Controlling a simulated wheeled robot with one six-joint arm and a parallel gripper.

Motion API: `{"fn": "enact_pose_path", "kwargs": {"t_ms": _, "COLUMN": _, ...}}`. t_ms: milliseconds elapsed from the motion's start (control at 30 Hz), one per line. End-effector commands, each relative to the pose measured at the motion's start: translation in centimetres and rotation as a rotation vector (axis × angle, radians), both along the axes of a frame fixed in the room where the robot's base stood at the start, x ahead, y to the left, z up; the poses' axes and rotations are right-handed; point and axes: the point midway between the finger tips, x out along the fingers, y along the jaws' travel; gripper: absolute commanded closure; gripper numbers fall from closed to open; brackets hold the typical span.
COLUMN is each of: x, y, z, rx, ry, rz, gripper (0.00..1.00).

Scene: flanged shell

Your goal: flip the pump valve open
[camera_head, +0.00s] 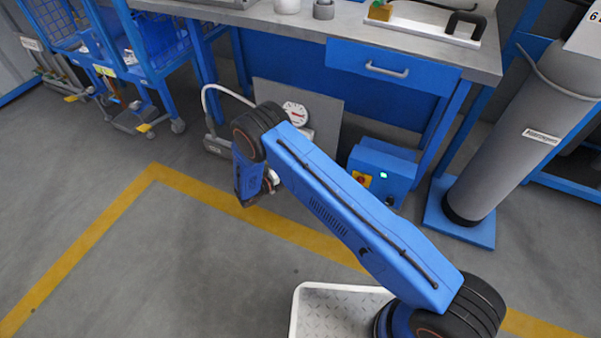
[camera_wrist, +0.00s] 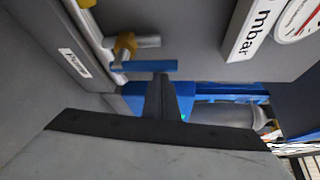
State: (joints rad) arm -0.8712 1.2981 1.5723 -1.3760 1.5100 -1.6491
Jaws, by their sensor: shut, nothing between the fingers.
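In the wrist view the pump valve has a blue lever (camera_wrist: 146,66) and a brass-coloured body (camera_wrist: 125,44) on a metal pipe (camera_wrist: 148,41). The lever lies roughly level in the picture, crosswise to the pipe running up the left. My gripper (camera_wrist: 161,79) is shut and empty. Its dark fingertips end at the lower edge of the lever as pictured; I cannot tell whether they touch it. In the head view my gripper (camera_head: 270,182) is partly hidden by my arm, low before the grey panel. I cannot make out the valve there.
A white "Pump" label (camera_wrist: 75,62) is left of the valve. A round gauge (camera_head: 295,114) sits on the grey panel (camera_head: 325,108) under the workbench (camera_head: 340,27). A blue box (camera_head: 382,170) with a green light and a grey cylinder (camera_head: 520,140) stand to the right. Open floor lies left.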

Motion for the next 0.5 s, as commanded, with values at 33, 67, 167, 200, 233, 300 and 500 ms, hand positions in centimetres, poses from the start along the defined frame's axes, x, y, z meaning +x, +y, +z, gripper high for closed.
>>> {"fn": "enact_pose_path", "kwargs": {"t_ms": 33, "x": 0.03, "y": 0.12, "z": 0.01, "rx": 0.0, "ry": 0.0, "rz": 0.0, "gripper": 1.0}}
{"fn": "enact_pose_path", "kwargs": {"t_ms": 67, "x": 0.05, "y": 0.17, "z": 0.01, "rx": 0.001, "ry": -0.001, "rz": 0.0, "gripper": 1.0}}
{"fn": "enact_pose_path", "kwargs": {"t_ms": 167, "x": 0.1, "y": 0.33, "z": 0.02, "rx": 0.001, "ry": -0.001, "rz": 0.0, "gripper": 1.0}}
{"fn": "enact_pose_path", "kwargs": {"t_ms": 200, "x": 0.11, "y": 0.37, "z": 0.03, "rx": 0.001, "ry": -0.001, "rz": 0.0, "gripper": 1.0}}
{"fn": "enact_pose_path", "kwargs": {"t_ms": 233, "x": 0.12, "y": 0.4, "z": 0.04, "rx": 0.001, "ry": -0.001, "rz": 0.0, "gripper": 1.0}}
{"fn": "enact_pose_path", "kwargs": {"t_ms": 300, "x": 0.14, "y": 0.46, "z": 0.04, "rx": 0.001, "ry": 0.0, "rz": 0.001, "gripper": 1.0}}
{"fn": "enact_pose_path", "kwargs": {"t_ms": 500, "x": 0.19, "y": 0.57, "z": 0.08, "rx": 0.002, "ry": -0.001, "rz": 0.002, "gripper": 1.0}}
